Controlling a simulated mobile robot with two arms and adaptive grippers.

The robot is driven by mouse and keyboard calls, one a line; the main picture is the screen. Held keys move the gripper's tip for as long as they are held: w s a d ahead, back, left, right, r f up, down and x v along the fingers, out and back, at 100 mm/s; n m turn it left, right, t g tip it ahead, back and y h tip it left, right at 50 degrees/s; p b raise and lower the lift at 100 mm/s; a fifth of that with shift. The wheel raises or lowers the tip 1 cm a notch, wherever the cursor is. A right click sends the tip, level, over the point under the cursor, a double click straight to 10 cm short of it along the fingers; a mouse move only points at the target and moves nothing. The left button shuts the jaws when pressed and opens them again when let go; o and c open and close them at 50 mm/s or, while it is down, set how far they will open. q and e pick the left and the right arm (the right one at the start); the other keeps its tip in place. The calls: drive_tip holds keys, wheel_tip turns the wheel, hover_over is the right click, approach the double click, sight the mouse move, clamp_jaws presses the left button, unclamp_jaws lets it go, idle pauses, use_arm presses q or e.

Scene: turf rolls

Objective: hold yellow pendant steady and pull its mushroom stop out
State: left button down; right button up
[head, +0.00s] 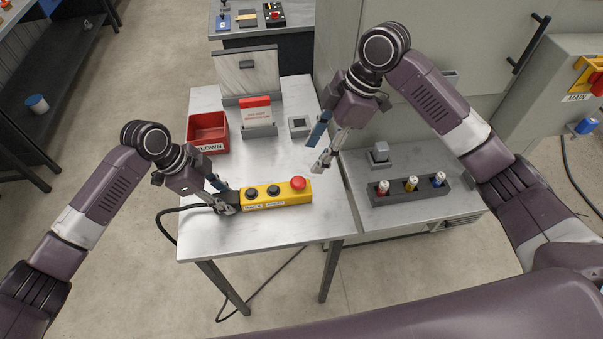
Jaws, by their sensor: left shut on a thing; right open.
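The yellow pendant (276,202) lies flat on the metal table near its front edge. It has two black buttons and a red mushroom stop (298,183) at its right end. A black cable leaves its left end. My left gripper (227,203) is shut on the pendant's dark left end. My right gripper (327,153) is open and empty, above the table's right edge, up and to the right of the mushroom stop and apart from it. Whether the stop is pressed in or out cannot be told from here.
On the table (215,235) stand a red bin (208,132), a card holder (258,120) and a small grey box (299,125). The cable hangs off the table's left side.

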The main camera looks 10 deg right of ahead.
sight(298, 180)
drive_tip(key=x, duration=0.9)
drive_tip(key=shift+w+f, duration=0.1)
drive_tip(key=shift+f, duration=0.1)
drive_tip(key=shift+c, duration=0.5)
clamp_jaws()
